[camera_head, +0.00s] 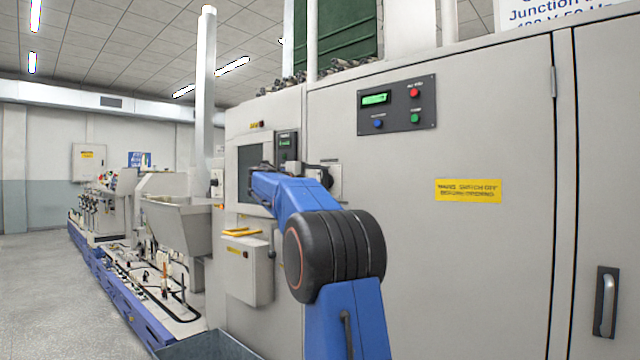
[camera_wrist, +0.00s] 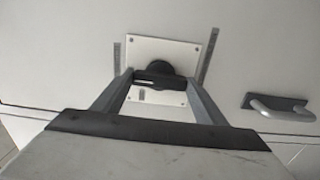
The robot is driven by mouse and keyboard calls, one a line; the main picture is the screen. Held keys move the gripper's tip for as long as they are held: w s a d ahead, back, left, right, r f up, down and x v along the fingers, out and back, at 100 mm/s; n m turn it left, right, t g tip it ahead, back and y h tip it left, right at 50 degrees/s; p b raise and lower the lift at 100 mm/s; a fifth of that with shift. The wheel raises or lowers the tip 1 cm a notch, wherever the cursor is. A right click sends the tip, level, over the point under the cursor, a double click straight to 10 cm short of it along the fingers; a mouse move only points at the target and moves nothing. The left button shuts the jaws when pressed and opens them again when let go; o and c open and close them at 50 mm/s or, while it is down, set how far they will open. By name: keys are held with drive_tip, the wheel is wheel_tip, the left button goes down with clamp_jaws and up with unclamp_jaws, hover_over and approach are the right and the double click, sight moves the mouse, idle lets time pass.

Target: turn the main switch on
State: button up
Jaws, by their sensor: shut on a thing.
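The main switch (camera_wrist: 157,67) is a black rotary knob on a pale square plate (camera_wrist: 190,50), fixed to the cabinet's upright panel. In the wrist view its dark grip bar lies roughly crosswise in the picture. My gripper (camera_wrist: 159,79) is shut on this bar, with one finger at each end. In the head view the plate (camera_head: 336,187) shows just right of my blue arm's far end, and the wrist and arm partly hide the switch and my gripper. Small markings on the plate are too blurred to read.
A control panel (camera_head: 397,105) with a green display and coloured buttons is above right of the switch. A yellow label (camera_head: 468,190) and a door handle (camera_head: 606,302) are farther right. A yellow-topped box (camera_head: 246,268) juts out at lower left. Floor at far left is clear.

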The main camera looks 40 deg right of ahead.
idle(0.3)
drive_tip(key=o, duration=1.1)
drive_tip(key=shift+c, duration=0.2)
drive_tip(key=s+a, duration=0.1)
drive_tip(key=a, duration=1.6)
drive_tip(key=shift+s+a, duration=0.15)
drive_tip(key=shift+s, duration=0.05)
drive_tip(key=shift+s+f, duration=0.1)
drive_tip(key=shift+f, duration=0.05)
